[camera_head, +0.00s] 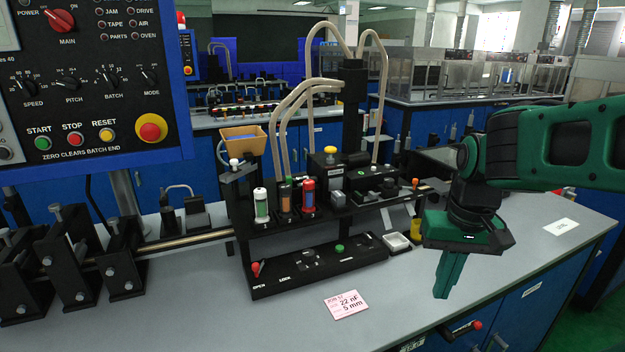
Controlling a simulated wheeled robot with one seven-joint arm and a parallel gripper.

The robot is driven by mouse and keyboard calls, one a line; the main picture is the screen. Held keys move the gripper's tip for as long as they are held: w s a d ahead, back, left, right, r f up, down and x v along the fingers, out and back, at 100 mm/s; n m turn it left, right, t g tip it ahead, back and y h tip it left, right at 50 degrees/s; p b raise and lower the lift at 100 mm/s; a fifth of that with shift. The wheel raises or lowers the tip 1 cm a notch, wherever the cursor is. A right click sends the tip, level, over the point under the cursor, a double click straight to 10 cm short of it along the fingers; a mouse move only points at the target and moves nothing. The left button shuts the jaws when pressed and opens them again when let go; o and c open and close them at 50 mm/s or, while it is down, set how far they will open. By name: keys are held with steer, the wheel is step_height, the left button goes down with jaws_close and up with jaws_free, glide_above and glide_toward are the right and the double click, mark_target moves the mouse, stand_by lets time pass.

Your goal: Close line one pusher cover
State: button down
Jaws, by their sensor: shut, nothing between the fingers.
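The black line machine (315,228) stands on the grey bench in the middle of the picture. Which of its parts is the pusher cover I cannot tell for sure, nor whether that cover is open. Its lower front panel (318,276) carries "OPEN" and "LOCK" labels, a red-tipped lever (256,268) at the left end and a green knob (339,248). My gripper (441,293) is shut and empty. It points down, to the right of the machine and apart from it.
A pink card (346,304) lies on the bench in front of the machine. A white tray (397,242) and a yellow cup (416,229) stand at its right. A blue control panel (90,85) fills the upper left. Black brackets (75,265) stand on the left.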

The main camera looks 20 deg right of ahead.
steer(key=w+r+n+t+y, duration=0.15)
steer(key=w+r, duration=0.35)
steer(key=w, duration=0.6)
steer(key=w+r+t, duration=0.2)
steer(key=w+r, duration=0.4)
steer(key=w, duration=0.5)
steer(key=w+r+n+t+y, duration=0.15)
steer(key=w+r, duration=0.35)
steer(key=w, duration=0.5)
steer(key=shift+m+t, duration=0.3)
steer(key=shift+m, duration=0.2)
steer(key=x, duration=0.9)
steer(key=shift+w+a+f, duration=0.2)
steer(key=shift+w+a, duration=0.2)
steer(key=shift+a, duration=0.2)
steer(key=shift+w+a+f, duration=0.1)
steer(key=shift+w+a, duration=0.15)
steer(key=shift+a, duration=0.25)
steer(key=shift+w+a+f, duration=0.15)
steer(key=shift+w+a, duration=0.25)
steer(key=shift+a, duration=0.3)
